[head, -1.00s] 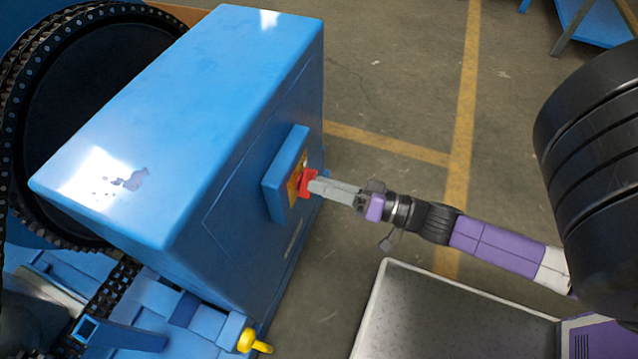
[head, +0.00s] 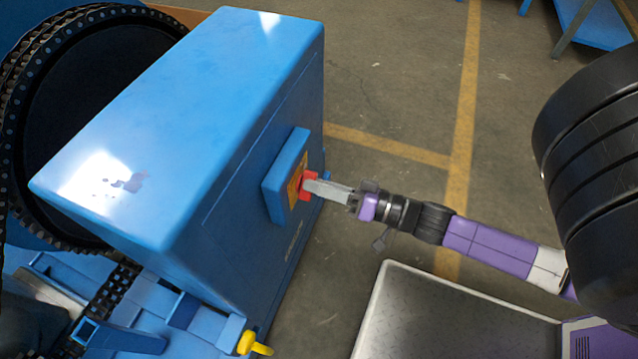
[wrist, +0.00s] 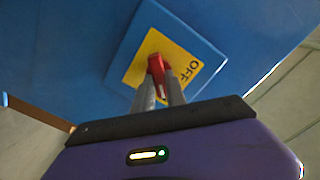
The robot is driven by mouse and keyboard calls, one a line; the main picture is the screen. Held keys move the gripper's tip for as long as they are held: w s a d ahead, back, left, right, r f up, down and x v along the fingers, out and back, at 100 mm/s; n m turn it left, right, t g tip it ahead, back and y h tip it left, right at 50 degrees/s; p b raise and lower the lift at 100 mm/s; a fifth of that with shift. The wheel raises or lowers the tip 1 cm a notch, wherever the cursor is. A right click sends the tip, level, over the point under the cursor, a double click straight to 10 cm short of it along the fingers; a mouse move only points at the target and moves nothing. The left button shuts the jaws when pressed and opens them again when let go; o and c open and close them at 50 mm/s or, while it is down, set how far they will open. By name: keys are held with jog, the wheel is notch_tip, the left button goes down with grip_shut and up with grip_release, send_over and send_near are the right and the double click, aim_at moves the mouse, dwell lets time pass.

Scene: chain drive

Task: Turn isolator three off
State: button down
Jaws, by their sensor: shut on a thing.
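The isolator is a blue box (head: 287,172) on the side of a large blue housing, with a yellow plate (wrist: 140,72) and a red handle (head: 306,185). In the wrist view the red handle (wrist: 157,68) stands out from the yellow plate, and the word OFF shows to its right. My gripper (head: 312,187) is shut on the red handle; its two grey fingers (wrist: 160,88) reach it from below in the wrist view. The fingers cover part of the handle. I cannot read a number on the isolator.
The blue housing (head: 190,110) fills the left of the head view, with a chain and dark wheel (head: 90,95) behind it. A yellow knob (head: 250,343) sticks out low in front. Bare floor (head: 390,110) with yellow lines lies to the right.

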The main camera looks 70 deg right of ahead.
jog(key=shift+r, duration=0.1)
jog(key=n+p, duration=0.2)
jog(key=n, duration=0.4)
jog(key=n+p, duration=0.2)
jog(key=n, duration=0.3)
jog(key=n+p, duration=0.3)
jog(key=n, duration=0.3)
jog(key=shift+a+n, duration=0.3)
jog(key=shift+a, duration=0.1)
dwell(0.4)
jog(key=c, duration=1.4)
grip_release()
jog(key=shift+o, duration=0.2)
jog(key=s, duration=0.8)
jog(key=shift+d, duration=0.15)
